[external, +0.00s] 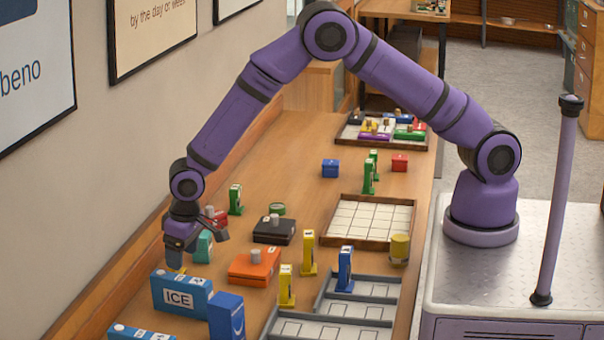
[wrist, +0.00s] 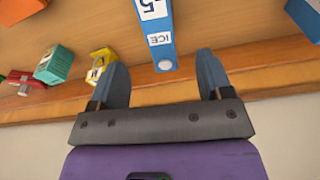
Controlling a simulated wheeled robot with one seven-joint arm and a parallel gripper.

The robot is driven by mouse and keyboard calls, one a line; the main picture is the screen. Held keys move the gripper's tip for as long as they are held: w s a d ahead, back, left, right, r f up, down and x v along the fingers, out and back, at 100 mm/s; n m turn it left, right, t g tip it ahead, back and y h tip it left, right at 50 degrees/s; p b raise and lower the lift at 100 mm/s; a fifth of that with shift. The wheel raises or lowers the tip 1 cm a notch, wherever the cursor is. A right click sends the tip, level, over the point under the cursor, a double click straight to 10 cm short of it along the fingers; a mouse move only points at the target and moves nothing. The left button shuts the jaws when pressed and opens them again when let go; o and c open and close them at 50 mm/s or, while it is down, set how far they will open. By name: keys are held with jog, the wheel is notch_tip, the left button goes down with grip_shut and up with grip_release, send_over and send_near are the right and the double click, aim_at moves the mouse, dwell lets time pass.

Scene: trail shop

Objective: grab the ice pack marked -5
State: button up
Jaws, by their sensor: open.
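A blue ice pack (external: 181,297) stands on the wooden counter, with a white ICE label on its side in the external view. In the wrist view, a blue ice pack (wrist: 160,48) shows an ICE label and a white label with a 5; the rest of that label is cut off by the frame edge. My gripper (external: 199,250) is open and empty, above and behind the ICE-labelled pack in the external view. In the wrist view, the pack's near end lies between and just beyond the fingertips of my gripper (wrist: 161,64).
A blue box (external: 226,318) stands right of the pack, and another blue item (external: 140,332) is at the bottom edge. A teal box (external: 202,246) and an orange box (external: 254,266) are nearby. The wall (external: 110,150) runs along the left.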

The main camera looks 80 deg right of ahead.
aim_at(180, 277)
jog(key=f, duration=0.3)
jog(key=w+f, duration=0.1)
jog(key=f, duration=0.5)
jog(key=shift+w+d+f, duration=0.1)
jog(key=shift+w, duration=0.2)
jog(key=c, duration=1.3)
